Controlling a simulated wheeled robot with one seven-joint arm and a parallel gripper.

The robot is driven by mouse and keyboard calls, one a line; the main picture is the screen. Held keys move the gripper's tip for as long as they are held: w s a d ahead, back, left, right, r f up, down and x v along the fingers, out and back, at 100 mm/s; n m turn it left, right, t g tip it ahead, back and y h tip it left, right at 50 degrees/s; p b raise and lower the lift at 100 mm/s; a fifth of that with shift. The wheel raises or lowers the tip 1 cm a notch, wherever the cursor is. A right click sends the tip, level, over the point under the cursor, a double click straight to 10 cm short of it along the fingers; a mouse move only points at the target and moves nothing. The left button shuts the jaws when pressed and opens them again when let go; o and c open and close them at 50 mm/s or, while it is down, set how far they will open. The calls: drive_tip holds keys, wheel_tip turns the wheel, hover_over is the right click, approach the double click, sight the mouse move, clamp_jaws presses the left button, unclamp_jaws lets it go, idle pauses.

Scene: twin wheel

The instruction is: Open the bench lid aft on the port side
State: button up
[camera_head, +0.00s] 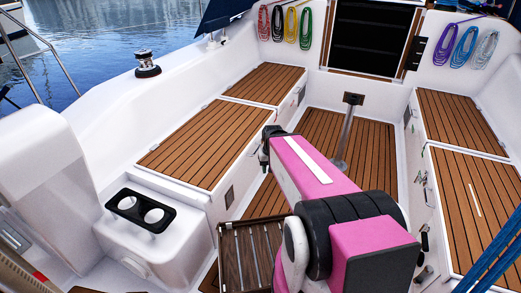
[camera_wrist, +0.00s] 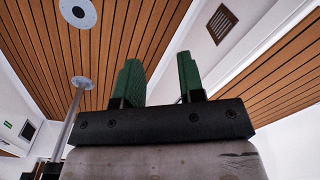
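The aft bench lid on the port side (camera_head: 205,143) is the nearer slatted teak panel on the left bench. It lies flat and looks closed. Small fittings show along its outer left edge. In the wrist view, a slatted panel at the right (camera_wrist: 265,75), beside a dark vent, may be this lid; I cannot be sure. My gripper (camera_wrist: 158,75) has two green fingers standing apart with nothing between them. It touches nothing that I can see.
A forward port lid (camera_head: 265,83) lies beyond it. A vent (camera_head: 229,196) is in the bench front. A metal post (camera_head: 345,130) stands on the slatted floor (camera_head: 370,155). A black cup holder (camera_head: 140,210) sits near left. Starboard bench lids (camera_head: 470,190) are at right.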

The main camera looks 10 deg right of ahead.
drive_tip(key=w+a+f+y, duration=0.1)
drive_tip(key=w+f+y, duration=0.35)
drive_tip(key=w, duration=0.25)
drive_tip(key=m+t+y, duration=0.7)
drive_tip(key=t+y, duration=0.1)
drive_tip(key=t, duration=0.1)
approach(257, 150)
drive_tip(key=x, duration=1)
drive_tip(key=shift+w+f, duration=0.25)
drive_tip(key=shift+w, duration=0.05)
clamp_jaws()
